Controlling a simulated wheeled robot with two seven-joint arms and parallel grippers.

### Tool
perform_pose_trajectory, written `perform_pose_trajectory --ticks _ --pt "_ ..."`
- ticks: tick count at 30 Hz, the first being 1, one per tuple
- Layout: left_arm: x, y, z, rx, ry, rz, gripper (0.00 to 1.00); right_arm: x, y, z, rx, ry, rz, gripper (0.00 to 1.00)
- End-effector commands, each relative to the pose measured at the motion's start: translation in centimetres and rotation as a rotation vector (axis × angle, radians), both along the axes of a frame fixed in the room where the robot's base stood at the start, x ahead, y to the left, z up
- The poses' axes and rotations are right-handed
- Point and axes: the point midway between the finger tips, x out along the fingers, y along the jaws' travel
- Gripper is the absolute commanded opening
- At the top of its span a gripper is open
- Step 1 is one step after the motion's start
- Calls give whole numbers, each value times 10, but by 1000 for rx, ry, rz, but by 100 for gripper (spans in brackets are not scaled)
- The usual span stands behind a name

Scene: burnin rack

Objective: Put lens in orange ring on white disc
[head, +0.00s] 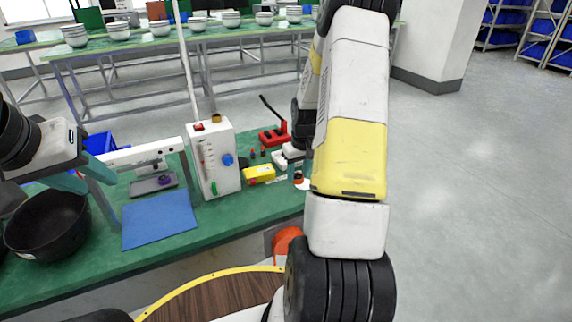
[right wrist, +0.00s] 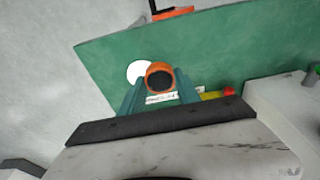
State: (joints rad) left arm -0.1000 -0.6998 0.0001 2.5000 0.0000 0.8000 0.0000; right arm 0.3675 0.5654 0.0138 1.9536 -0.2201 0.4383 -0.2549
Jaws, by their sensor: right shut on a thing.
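The lens in its orange ring (right wrist: 160,77) shows as a dark round centre with an orange rim in the right wrist view. It also shows small beside my arm in the head view (head: 298,178). My right gripper (right wrist: 159,84) is shut on it, one teal finger on each side. The white disc (right wrist: 139,71) lies on the green table just left of the ring, partly covered by it in that view; I cannot tell the height gap. In the head view its edge (head: 304,185) shows beside my right arm. My left gripper (head: 82,178) is empty, its teal fingers apart above the table's left part.
On the green table (head: 75,262) are a blue mat (head: 158,218), a black bowl (head: 47,226), a white box with knobs (head: 213,158), a yellow device (head: 259,174) and a red tool (head: 273,136). A printed label (right wrist: 163,98) lies near the ring.

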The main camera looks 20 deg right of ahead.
Motion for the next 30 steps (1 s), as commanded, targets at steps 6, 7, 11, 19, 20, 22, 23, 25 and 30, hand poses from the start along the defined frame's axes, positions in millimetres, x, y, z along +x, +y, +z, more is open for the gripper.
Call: perform_pose_trajectory --ticks 6,7,11,19,20,22,23,25,30 --pt "0 0 0 0 0 0 36 14 -25 -3 1 1 0 1" --pt "0 0 0 0 0 0 36 15 -26 -3 1 1 0 1" --pt "0 0 0 0 0 0 36 20 -35 -4 1 0 -1 1" --pt "0 0 0 0 0 0 36 20 -34 -39 2 1 0 1" --pt "0 0 0 0 0 0 36 20 -34 -40 1 1 0 1" --pt "0 0 0 0 0 0 36 20 -34 -39 1 0 0 1" --pt "0 0 0 0 0 0 36 20 -34 -39 1 0 0 1" --pt "0 0 0 0 0 0 36 20 -34 -39 1 0 1 1" --pt "0 0 0 0 0 0 36 20 -34 -41 1 1 1 46"
